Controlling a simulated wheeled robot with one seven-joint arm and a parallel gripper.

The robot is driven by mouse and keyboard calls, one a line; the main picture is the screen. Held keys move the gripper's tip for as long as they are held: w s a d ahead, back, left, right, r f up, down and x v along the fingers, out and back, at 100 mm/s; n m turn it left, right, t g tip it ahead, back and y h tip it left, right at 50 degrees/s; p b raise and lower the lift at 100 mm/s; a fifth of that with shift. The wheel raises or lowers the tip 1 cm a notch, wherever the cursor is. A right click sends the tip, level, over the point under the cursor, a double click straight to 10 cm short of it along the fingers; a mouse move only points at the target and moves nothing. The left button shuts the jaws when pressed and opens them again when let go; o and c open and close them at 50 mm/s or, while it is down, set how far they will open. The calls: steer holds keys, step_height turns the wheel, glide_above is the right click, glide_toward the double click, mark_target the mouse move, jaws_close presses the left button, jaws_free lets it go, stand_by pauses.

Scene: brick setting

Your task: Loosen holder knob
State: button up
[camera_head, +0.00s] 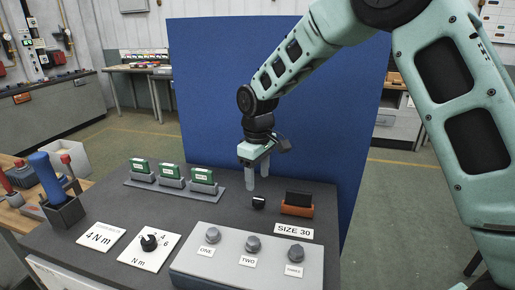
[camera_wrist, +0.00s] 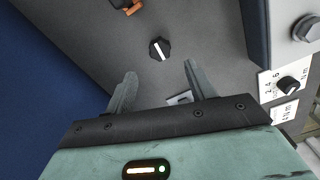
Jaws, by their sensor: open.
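The black knob (camera_head: 259,202) sits on the dark grey bench top, just left of an orange holder (camera_head: 297,209) that has a black block in it. In the wrist view the knob (camera_wrist: 160,49) shows a white pointer line, and part of the orange holder (camera_wrist: 133,9) shows at the top edge. My gripper (camera_head: 262,187) points down above the knob, with its fingers apart and nothing between them. In the wrist view the knob lies just beyond the fingertips of my gripper (camera_wrist: 161,70), between their lines. I see no contact with the knob.
A grey panel (camera_head: 225,267) with three knobs stands at the front. A white dial plate (camera_head: 149,250) and a "4 Nm" card (camera_head: 100,237) lie left of it. Several green modules stand on a grey rack (camera_head: 215,191) at the back left. A blue screen (camera_head: 215,100) rises behind.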

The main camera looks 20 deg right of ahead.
step_height(320, 180, up, 10)
steer(key=b, duration=0.1)
steer(key=shift+r, duration=0.2)
stand_by(0.3)
